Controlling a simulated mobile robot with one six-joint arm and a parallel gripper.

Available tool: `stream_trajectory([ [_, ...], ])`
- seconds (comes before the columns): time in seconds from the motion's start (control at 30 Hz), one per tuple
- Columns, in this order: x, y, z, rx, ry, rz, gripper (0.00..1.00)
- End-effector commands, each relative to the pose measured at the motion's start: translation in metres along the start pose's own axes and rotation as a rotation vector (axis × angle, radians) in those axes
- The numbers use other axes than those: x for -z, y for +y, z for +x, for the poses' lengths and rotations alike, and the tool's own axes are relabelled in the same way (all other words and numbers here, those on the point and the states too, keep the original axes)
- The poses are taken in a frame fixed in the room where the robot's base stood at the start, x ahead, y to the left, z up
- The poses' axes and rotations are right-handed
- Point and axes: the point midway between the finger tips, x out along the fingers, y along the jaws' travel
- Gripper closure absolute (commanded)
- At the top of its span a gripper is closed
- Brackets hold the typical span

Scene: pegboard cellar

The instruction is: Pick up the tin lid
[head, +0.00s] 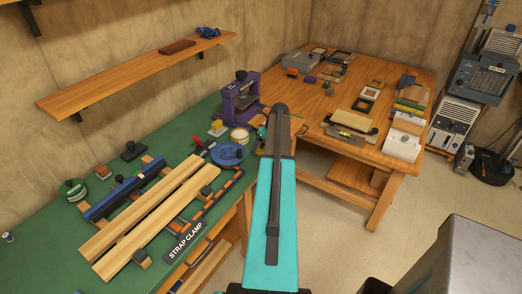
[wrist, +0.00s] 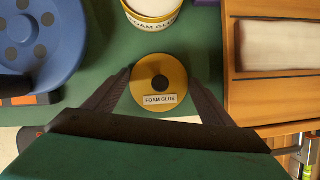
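The tin lid (wrist: 143,87) is a round yellow disc with a dark knob in the middle and a "FOAM GLUE" label. It lies on the green bench top, near its front edge, in the wrist view. My gripper (wrist: 160,74) is open, with one dark finger on each side of the lid; I cannot tell whether they touch it. The open glue tin (wrist: 151,22), with the same label, stands just beyond the lid. The tin also shows in the head view (head: 239,138). In the head view I cannot make out the lid; my arm covers that area.
A blue round tray (wrist: 38,45) lies left of the lid. A wooden table (wrist: 270,97) adjoins on the right. In the head view, a purple press (head: 238,100) stands behind the tin, and long boards (head: 150,215) lie clamped on the green bench (head: 85,160).

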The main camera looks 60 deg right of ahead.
Motion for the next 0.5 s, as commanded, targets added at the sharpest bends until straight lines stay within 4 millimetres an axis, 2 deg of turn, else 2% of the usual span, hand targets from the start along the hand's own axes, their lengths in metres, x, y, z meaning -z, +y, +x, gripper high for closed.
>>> stream_trajectory([
  [0.5, -0.0022, -0.0005, -0.0056, 0.001, -0.001, 0.000, 0.45],
])
